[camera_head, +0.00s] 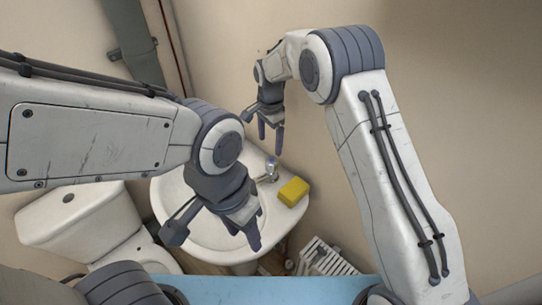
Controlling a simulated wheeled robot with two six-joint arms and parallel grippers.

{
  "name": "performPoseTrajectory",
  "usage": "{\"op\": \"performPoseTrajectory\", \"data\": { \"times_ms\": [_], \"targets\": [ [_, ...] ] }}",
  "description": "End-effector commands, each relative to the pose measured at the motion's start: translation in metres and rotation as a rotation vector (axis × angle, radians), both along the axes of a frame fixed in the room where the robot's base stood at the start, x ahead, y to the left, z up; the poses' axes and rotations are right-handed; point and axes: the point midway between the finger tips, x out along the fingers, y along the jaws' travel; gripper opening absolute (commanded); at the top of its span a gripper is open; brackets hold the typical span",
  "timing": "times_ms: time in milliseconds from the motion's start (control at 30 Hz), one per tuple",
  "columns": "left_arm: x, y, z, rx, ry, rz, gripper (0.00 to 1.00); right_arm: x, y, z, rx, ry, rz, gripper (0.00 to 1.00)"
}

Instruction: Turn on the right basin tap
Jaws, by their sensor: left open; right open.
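The white basin (277,222) is in the middle of the head view, against the beige wall. A small chrome tap (269,171) with a blue mark stands at its back rim, to the left of a yellow sponge (293,191). I see only this tap; my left arm covers part of the basin, so I cannot tell whether another is hidden. My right gripper (271,143) is open and points down, above the tap in the picture and apart from it. My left gripper (243,237) is open and empty over the basin's front part.
A white toilet (85,222) stands to the left of the basin. A white slatted object (325,260) is below right of it, on the floor. A grey pipe (135,40) runs up the wall at top left. A blue surface (270,290) lies at the bottom.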

Motion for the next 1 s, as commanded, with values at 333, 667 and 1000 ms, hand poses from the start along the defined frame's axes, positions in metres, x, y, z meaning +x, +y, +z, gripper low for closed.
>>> {"op": "performPoseTrajectory", "data": {
  "times_ms": [333,667,1000],
  "targets": [
    [0.000,0.000,0.012,0.000,0.000,0.000,0.50,0.008,-0.005,-0.031,-0.005,0.005,-0.062,0.90],
    [0.000,0.000,0.032,0.000,0.000,0.001,0.50,0.008,-0.003,-0.090,-0.004,0.004,-0.058,0.90],
    [0.000,0.000,0.037,0.000,0.000,0.002,0.50,0.009,-0.003,-0.113,-0.003,0.001,-0.057,0.90]
  ]
}}
